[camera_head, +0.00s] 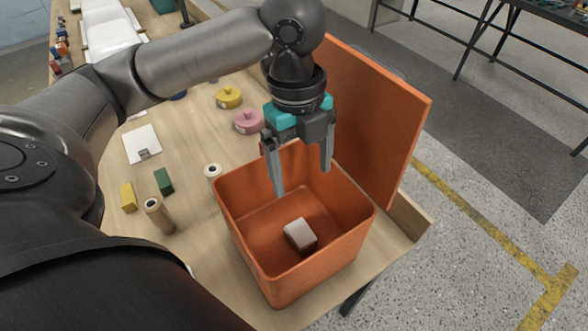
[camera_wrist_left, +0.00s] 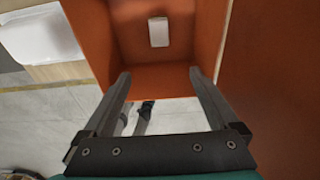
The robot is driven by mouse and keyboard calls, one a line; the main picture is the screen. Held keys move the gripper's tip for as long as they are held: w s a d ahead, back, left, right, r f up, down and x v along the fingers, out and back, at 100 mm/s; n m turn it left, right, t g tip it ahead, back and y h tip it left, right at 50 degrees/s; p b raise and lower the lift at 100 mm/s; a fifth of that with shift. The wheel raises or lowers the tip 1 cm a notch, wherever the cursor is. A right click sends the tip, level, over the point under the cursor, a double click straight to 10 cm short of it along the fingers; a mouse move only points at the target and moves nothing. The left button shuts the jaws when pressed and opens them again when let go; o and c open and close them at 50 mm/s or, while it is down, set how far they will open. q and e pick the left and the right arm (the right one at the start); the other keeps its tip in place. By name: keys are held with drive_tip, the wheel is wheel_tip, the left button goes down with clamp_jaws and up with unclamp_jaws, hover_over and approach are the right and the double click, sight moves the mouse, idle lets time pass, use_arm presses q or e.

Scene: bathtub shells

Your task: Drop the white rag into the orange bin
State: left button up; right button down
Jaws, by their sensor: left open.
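The orange bin (camera_head: 360,222) stands on the wooden table with its top open and an orange panel upright behind it; its wall also shows in the left wrist view (camera_wrist_left: 150,78). A small white block-like thing, which may be the folded white rag (camera_head: 299,233), lies on the bin's floor. It also shows in the left wrist view (camera_wrist_left: 158,32), apart from the fingers. My left gripper (camera_head: 302,180) is over the bin's opening, pointing down, open and empty. My right gripper is not in view.
A pink tin (camera_head: 247,121), a yellow tin (camera_head: 229,97), a cardboard tube (camera_head: 159,215), a green block (camera_head: 163,181), a yellow block (camera_head: 128,197) and a white card (camera_head: 142,144) lie left of the bin. The table's edge is close to the bin's right.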

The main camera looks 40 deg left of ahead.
use_arm(q)
wheel_tip(320, 180, up, 15)
drive_tip(key=a+p, duration=0.1)
drive_tip(key=p, duration=0.4)
drive_tip(key=shift+w+a, duration=0.35)
